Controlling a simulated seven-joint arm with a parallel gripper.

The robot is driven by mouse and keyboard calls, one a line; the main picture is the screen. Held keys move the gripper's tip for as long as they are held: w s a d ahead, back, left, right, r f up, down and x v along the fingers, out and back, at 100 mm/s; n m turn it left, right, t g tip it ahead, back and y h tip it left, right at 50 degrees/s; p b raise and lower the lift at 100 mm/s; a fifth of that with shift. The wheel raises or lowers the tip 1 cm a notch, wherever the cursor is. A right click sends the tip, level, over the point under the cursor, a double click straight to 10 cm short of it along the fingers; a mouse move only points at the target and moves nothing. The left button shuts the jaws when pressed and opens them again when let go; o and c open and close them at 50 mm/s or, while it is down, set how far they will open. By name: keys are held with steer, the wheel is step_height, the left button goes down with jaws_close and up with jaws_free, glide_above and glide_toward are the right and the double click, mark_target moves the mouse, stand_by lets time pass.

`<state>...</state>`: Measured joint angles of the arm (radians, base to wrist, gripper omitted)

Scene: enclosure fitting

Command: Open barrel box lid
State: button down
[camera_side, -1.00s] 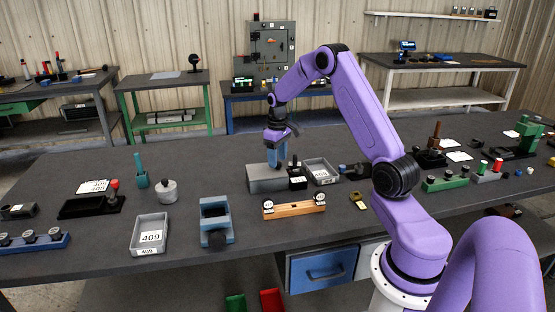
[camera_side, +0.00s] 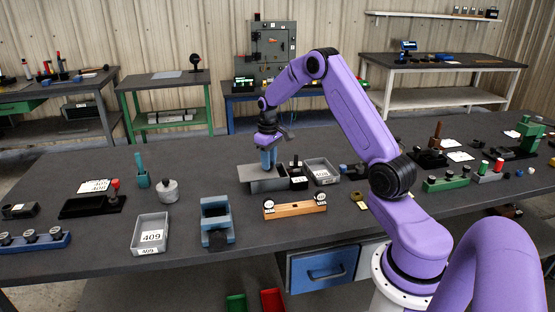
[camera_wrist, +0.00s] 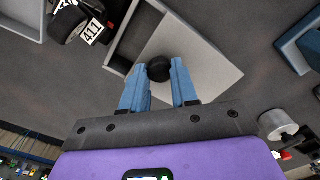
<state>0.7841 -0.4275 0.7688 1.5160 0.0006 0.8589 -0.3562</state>
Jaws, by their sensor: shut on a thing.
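The grey barrel box (camera_side: 280,187) stands on the dark bench near the middle. Its flat grey lid (camera_side: 248,174) is turned out of line with the box, and the wrist view shows the lid (camera_wrist: 205,75) beside an uncovered dark strip of the box's inside (camera_wrist: 132,42). A round black knob (camera_wrist: 159,68) is on the lid. My gripper (camera_side: 268,164) is above the lid with its blue fingers pointing down. In the wrist view, my gripper (camera_wrist: 160,80) is shut on the knob. I cannot tell whether the lid still touches the box rim.
A black holder labelled 411 (camera_side: 298,178) and a grey tray (camera_side: 322,168) stand close on the right. A blue fixture (camera_side: 216,222), a wooden bar with dials (camera_side: 295,207) and a tray labelled 409 (camera_side: 149,233) are in front. A grey weight (camera_side: 167,190) stands left, with bare bench between.

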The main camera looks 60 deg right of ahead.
mark_target(252, 171)
steer(key=w+a, duration=0.4)
steer(key=shift+w+a, duration=0.1)
steer(key=c, duration=0.9)
jaws_free()
steer(key=shift+o, duration=0.2)
steer(key=shift+r, duration=0.1)
step_height(252, 171, up, 17)
steer(key=shift+r, duration=0.15)
